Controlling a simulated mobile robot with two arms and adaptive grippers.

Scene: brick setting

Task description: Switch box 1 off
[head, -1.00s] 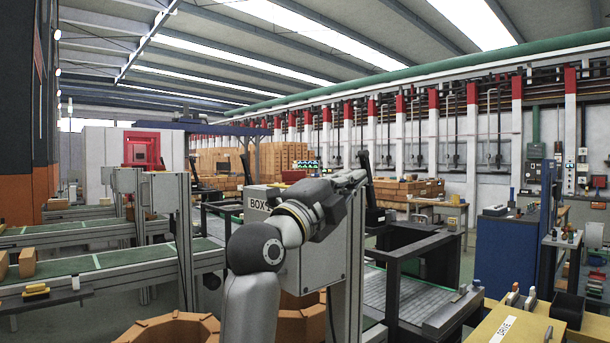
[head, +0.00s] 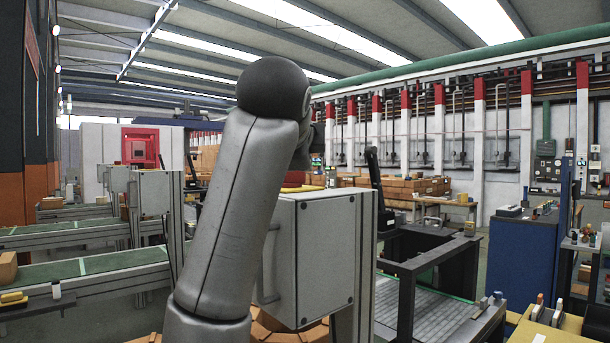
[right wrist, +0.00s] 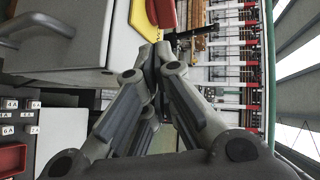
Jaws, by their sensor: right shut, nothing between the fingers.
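A grey box (head: 322,262) with a front handle stands on a post at the centre of the head view. My arm covers its upper left, so no label shows. A red and yellow part (head: 302,188) sits on its top, partly behind my arm. In the right wrist view the box (right wrist: 60,50) is at upper left, with the yellow and red part (right wrist: 150,15) at its edge. My right gripper (right wrist: 160,62) is shut and empty, its fingertips just below that part in the picture; I cannot tell whether they touch. My left gripper is not in view.
Conveyors (head: 90,282) run along the left. A dark frame (head: 430,265) around a roller bed and a blue cabinet (head: 520,255) stand to the right. Labelled switches (right wrist: 20,115) and a red tray show in the right wrist view.

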